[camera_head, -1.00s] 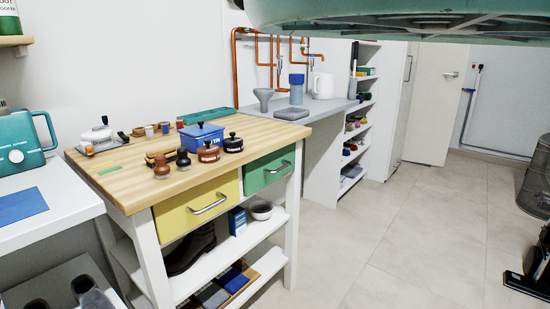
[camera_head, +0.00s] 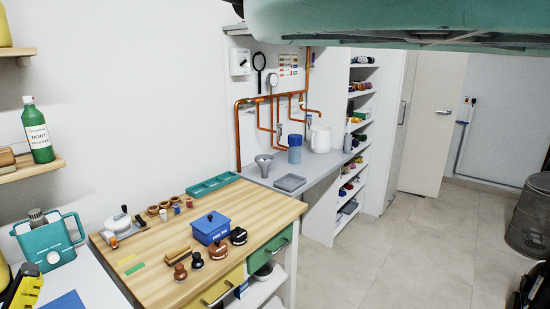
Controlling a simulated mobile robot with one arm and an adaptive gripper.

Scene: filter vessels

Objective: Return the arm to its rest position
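My gripper is not in view, and I cannot tell whether it is open or shut. A large teal and black part (camera_head: 400,22), which looks like my own body, fills the top right edge. No fingers show on it.
A wooden bench (camera_head: 155,275) holds a blue lidded box (camera_head: 211,228), a green tray (camera_head: 213,184) and several small tools. Copper pipes (camera_head: 238,130) run along the wall. A green bottle (camera_head: 38,130) stands on a wall shelf.

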